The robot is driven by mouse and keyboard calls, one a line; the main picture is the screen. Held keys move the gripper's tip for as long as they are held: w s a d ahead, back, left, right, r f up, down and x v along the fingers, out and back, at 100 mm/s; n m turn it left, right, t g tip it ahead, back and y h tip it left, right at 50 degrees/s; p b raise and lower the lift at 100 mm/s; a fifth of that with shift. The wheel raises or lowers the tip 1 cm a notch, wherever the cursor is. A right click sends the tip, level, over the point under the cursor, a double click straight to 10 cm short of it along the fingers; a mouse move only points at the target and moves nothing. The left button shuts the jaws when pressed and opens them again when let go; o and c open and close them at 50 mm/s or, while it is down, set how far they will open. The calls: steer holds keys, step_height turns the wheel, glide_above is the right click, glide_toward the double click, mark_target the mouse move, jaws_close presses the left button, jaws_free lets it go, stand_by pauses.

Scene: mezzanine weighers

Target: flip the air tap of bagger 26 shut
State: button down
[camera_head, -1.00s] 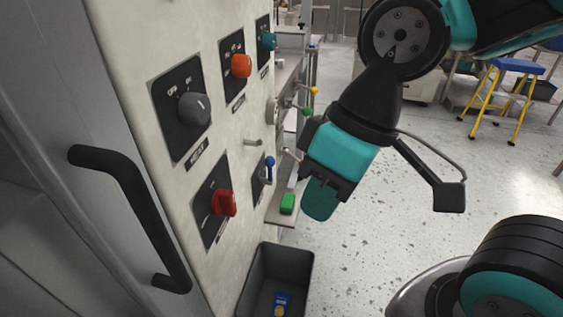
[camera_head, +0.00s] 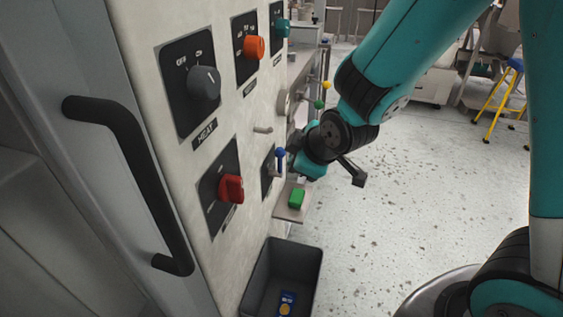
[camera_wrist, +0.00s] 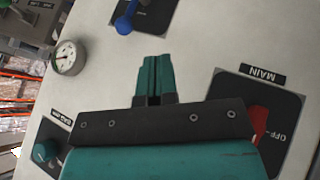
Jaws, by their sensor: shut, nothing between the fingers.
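A blue-handled lever (camera_head: 280,156) on a dark plate stands out from the cream panel, right of a red switch; I take it as the air tap. In the wrist view the blue lever (camera_wrist: 125,22) is at the top edge, its plate partly cut off. My gripper (camera_wrist: 156,64) shows there with its teal fingers together and empty, below and to the right of the lever, apart from it in the picture. In the head view my gripper (camera_head: 296,166) is close beside the lever, its fingertips partly hidden. No number 26 is readable.
The red switch (camera_wrist: 259,125) under a MAIN label is right of the gripper in the wrist view. A gauge (camera_wrist: 68,57) and teal knob (camera_wrist: 45,152) are left. The cabinet handle (camera_head: 135,180) juts out; a grey bin (camera_head: 262,285) stands below. Open floor lies right.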

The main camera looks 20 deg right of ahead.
steer(key=w+f+p, duration=0.1)
steer(key=w+f, duration=0.6)
steer(key=w, duration=0.2)
steer(key=shift+w, duration=0.35)
steer(key=shift+w+r, duration=0.1)
stand_by(0.3)
